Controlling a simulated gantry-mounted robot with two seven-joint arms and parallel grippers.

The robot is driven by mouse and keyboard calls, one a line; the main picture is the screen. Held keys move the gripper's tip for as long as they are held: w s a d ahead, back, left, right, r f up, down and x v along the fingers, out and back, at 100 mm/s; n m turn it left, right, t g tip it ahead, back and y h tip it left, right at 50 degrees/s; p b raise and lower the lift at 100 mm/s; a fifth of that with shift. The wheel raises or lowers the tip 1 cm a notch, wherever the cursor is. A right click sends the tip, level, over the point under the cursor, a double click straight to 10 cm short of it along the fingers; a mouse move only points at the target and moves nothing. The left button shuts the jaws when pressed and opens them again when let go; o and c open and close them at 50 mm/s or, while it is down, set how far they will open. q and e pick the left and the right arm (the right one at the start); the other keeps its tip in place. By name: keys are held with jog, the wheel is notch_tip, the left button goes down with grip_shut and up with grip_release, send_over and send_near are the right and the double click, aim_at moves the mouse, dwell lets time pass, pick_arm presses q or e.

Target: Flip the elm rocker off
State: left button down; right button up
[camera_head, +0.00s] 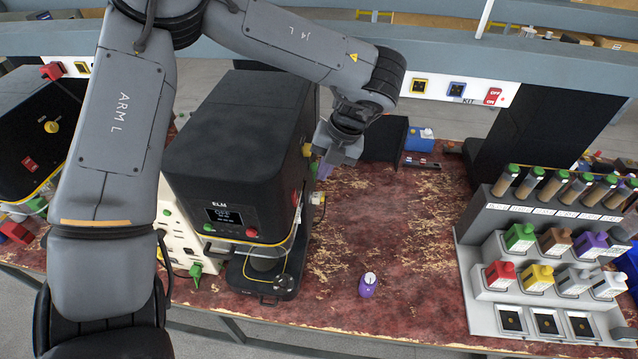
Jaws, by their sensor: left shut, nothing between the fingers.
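The black machine labelled ELM (235,150) stands left of centre on the worn red bench. Its small front display (224,217) seems to read OFF. A green button and a red button sit on its front. A small red part (295,197) shows on its right side; I cannot tell whether it is the rocker. My left gripper (325,172) is beside the machine's upper right side, shut and empty, pointing down. It hides part of that side, near a yellow knob (307,150). I cannot tell if it touches the machine. My right gripper is out of view.
A purple bottle (368,286) stands on the bench to the right of the machine. A grey rack (530,250) with coloured containers stands at the right. A red ON/OFF switch (493,97) is on the back rail. The bench between is mostly clear.

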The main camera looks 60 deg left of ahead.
pick_arm(q)
jog(key=shift+s+v, duration=0.1)
jog(key=shift+v, duration=1.05)
jog(key=shift+s+v, duration=0.15)
jog(key=shift+v, duration=1.05)
jog(key=shift+a+r, duration=0.1)
